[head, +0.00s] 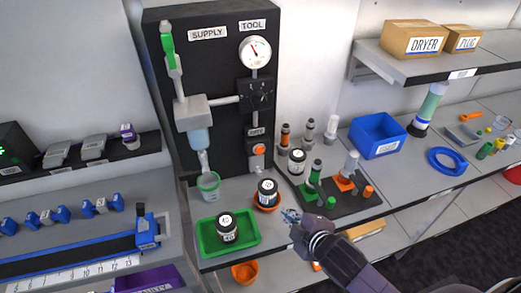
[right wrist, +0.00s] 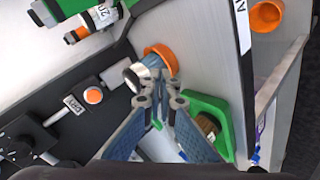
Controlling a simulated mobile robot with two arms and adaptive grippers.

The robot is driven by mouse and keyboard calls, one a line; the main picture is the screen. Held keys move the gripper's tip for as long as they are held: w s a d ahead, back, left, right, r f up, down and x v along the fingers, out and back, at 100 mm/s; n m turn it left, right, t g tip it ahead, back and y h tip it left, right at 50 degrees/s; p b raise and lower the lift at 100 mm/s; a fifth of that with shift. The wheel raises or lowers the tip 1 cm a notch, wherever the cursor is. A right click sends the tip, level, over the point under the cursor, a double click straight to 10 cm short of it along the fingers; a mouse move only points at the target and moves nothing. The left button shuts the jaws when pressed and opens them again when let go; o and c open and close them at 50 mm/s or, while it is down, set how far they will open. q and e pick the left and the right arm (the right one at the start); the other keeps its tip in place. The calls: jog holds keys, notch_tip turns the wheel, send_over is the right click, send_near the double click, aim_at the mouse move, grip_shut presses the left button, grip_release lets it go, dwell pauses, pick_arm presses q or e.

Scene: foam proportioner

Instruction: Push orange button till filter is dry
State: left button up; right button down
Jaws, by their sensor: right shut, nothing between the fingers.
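The orange button (head: 259,149) sits low on the black upright panel, under a small label. In the right wrist view the orange button (right wrist: 92,96) is beside a label that seems to read DRY, left of my fingertips and apart from them. The filter (head: 200,138), a unit with a bluish clear bowl, hangs at the panel's left; whether it is wet or dry I cannot tell. My right gripper (head: 290,216) is shut and empty, low and right of the button, near the bench's front edge. Its closed fingertips (right wrist: 160,92) also show in the right wrist view. My left gripper is not in view.
A dark jar in an orange dish (head: 267,205) stands between my right gripper and the panel. A green tray (head: 250,239) holds another jar. A clear green cup (head: 208,184) stands below the filter. A dark mat (head: 345,207) with several fittings lies to the right.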

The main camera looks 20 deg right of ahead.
aim_at(260, 150)
jog(key=w+r+n+y, duration=0.3)
jog(key=n+y, duration=0.2)
jog(key=n, duration=0.7)
jog(key=w+a+r+n+y, duration=0.1)
jog(key=w+r+n+y, duration=0.2)
jog(key=n, duration=0.9)
jog(key=r+y, duration=0.1)
jog(key=y, duration=0.1)
jog(key=shift+a+r+n+y, duration=0.25)
jog(key=shift+a+n+y, duration=0.05)
jog(key=shift+n, duration=0.1)
jog(key=shift+w, duration=0.1)
jog(key=w+b, duration=0.1)
jog(key=w, duration=0.6)
jog(key=shift+w+a+f, duration=0.1)
jog(key=shift+w+a, duration=0.05)
jog(key=shift+w, duration=0.05)
jog(key=shift+w+b, duration=0.4)
jog(key=shift+w, duration=0.3)
jog(key=shift+w, duration=0.1)
jog(key=shift+w, duration=0.3)
